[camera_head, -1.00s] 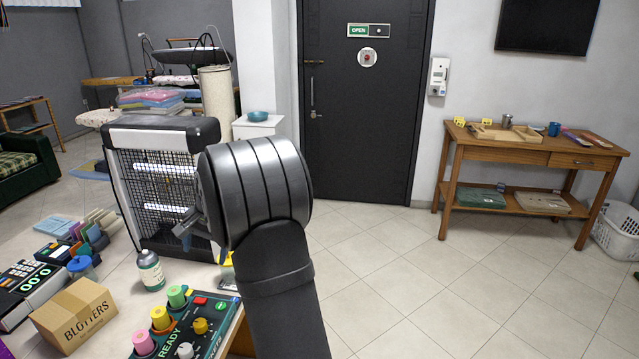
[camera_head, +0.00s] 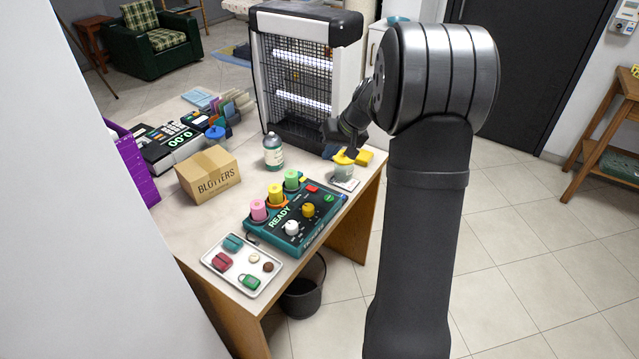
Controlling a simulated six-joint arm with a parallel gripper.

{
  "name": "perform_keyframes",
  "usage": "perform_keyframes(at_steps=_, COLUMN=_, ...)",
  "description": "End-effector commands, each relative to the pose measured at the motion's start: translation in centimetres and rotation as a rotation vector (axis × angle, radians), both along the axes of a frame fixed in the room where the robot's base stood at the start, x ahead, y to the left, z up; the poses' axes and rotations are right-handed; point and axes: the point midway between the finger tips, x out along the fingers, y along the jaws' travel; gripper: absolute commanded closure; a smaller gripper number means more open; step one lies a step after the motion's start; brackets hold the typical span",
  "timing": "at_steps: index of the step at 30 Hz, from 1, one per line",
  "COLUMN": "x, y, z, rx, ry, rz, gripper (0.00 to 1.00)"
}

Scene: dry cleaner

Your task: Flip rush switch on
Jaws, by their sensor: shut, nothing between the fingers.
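A teal control box (camera_head: 295,222) marked READY sits near the front edge of the table. It carries pink, yellow and green spools along its left side, a white knob (camera_head: 292,228), an orange-yellow knob (camera_head: 308,210) and a small red part (camera_head: 313,188) at its far end. I cannot make out a label reading rush, nor which small control is the rush switch or how it is set. My gripper (camera_head: 350,153) is shut and empty. It points down beyond the box, in front of the caged lamp unit and by a jar with a yellow top; I cannot tell whether it touches the jar.
The caged lamp unit (camera_head: 300,80) stands behind my gripper. A white tray (camera_head: 215,260) lies in front of the control box. A dark bin (camera_head: 303,290) stands below.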

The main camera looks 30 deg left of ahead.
Motion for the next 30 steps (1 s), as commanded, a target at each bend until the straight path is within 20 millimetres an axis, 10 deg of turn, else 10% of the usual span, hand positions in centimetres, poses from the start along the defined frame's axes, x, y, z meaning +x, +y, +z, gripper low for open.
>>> perform_keyframes(at_steps=30, x=0.5, y=-1.9, z=-1.7, rx=0.183, ry=-0.444, rz=0.600, gripper=1.00)
